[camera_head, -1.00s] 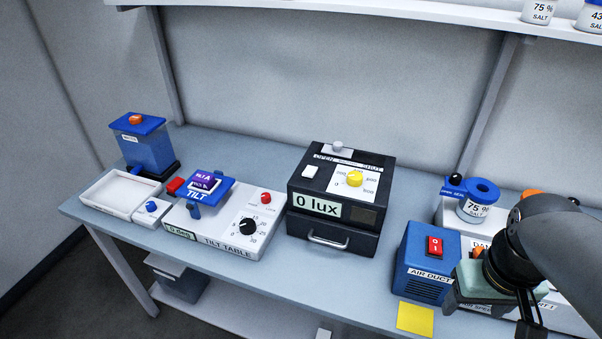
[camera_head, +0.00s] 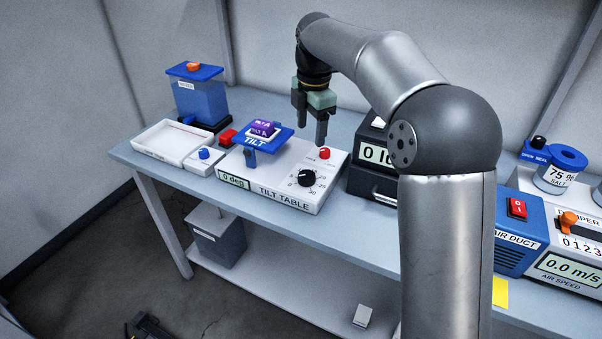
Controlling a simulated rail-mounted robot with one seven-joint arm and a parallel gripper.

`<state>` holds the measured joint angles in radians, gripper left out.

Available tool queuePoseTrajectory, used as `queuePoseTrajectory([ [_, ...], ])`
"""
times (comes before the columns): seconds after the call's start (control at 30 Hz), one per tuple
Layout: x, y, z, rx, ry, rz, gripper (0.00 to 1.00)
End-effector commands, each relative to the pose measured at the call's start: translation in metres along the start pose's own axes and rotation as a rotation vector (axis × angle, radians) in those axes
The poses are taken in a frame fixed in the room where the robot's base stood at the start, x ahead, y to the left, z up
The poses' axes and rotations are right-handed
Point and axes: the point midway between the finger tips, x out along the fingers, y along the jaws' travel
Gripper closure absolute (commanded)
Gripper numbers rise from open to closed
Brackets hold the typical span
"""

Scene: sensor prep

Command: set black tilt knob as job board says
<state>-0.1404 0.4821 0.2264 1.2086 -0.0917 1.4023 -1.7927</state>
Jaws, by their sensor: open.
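The black tilt knob (camera_head: 306,178) is on the right part of the white tilt table unit (camera_head: 268,189), with numbers around it. The unit's small display (camera_head: 233,179) reads 0 deg. A blue tilt platform (camera_head: 262,139) on the unit carries a purple-labelled block (camera_head: 263,129). My gripper (camera_head: 310,130) points down with its fingers apart and empty, above the back right of the unit, higher than the knob and behind it in the picture. The job board is not in view.
A red button (camera_head: 324,154) sits just behind the knob. The black lux box (camera_head: 372,185) stands close on the right, partly hidden by my arm. A white tray (camera_head: 172,142) and a blue water tank (camera_head: 198,98) are at left. The blue air duct box (camera_head: 517,232) is at right.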

Motion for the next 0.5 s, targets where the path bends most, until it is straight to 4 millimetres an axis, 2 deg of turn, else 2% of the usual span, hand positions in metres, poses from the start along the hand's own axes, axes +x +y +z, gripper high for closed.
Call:
queuePoseTrajectory([
  [0.1,0.029,-0.001,-0.001,0.0,0.002,-0.004,0.36],
  [0.5,0.112,-0.001,-0.001,0.001,0.002,-0.004,0.36],
])
